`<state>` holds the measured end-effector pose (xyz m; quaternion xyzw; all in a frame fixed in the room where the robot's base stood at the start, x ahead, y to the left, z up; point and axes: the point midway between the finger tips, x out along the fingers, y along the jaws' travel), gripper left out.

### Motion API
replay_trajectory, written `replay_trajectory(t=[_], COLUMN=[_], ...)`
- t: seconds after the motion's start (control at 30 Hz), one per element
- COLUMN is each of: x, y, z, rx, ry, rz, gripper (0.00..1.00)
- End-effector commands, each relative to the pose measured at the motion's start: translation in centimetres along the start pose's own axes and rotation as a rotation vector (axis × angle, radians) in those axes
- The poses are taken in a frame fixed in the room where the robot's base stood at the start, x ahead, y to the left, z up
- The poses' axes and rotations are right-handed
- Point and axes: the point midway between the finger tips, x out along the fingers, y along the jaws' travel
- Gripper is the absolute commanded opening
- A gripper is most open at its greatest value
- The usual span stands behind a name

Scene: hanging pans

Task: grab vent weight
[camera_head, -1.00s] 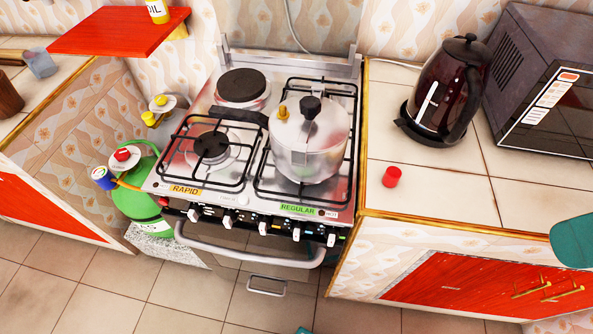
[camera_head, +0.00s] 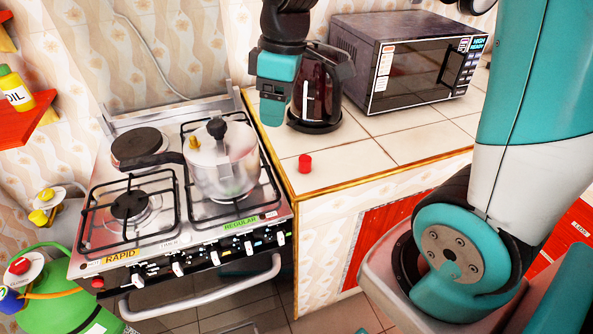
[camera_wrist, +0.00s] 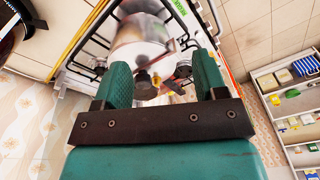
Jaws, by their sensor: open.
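A silver pressure cooker (camera_head: 222,165) with a black lid knob (camera_head: 216,127) stands on the right burners of the stove. A small yellow piece (camera_head: 194,142), which looks like the vent weight, sits upright on its lid, left of the knob. My gripper (camera_head: 272,108) hangs above and right of the cooker, near the kettle, apart from both. In the wrist view my gripper (camera_wrist: 160,78) is open, its two teal fingers apart with nothing held. The shiny cooker (camera_wrist: 137,48) shows beyond the fingers; small dark and yellow parts between them are hard to tell apart.
A small red cylinder (camera_head: 305,163) stands on the tiled counter (camera_head: 345,160). A dark kettle (camera_head: 318,95) and a microwave (camera_head: 410,62) stand behind. A green gas cylinder (camera_head: 65,300) is left of the stove (camera_head: 165,240).

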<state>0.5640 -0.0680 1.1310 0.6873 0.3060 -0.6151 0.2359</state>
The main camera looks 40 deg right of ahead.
Motion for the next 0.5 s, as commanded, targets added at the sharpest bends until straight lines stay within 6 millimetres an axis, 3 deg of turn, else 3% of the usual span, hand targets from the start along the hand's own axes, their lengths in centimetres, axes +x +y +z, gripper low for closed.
replay_trajectory(t=[0.03,0.1,0.2,0.3,0.5], x=[1.8,2.9,4.0,4.9,8.6], y=[3.6,7.5,11.0,12.5,12.8], z=[0.8,1.8,3.2,4.0,4.7], rx=[-0.016,-0.055,-0.097,-0.119,-0.127], ry=[-0.034,-0.073,-0.115,-0.135,-0.141], rz=[0.015,0.032,0.041,0.041,0.038], gripper=[0.65,0.65,0.65,0.65,0.65])
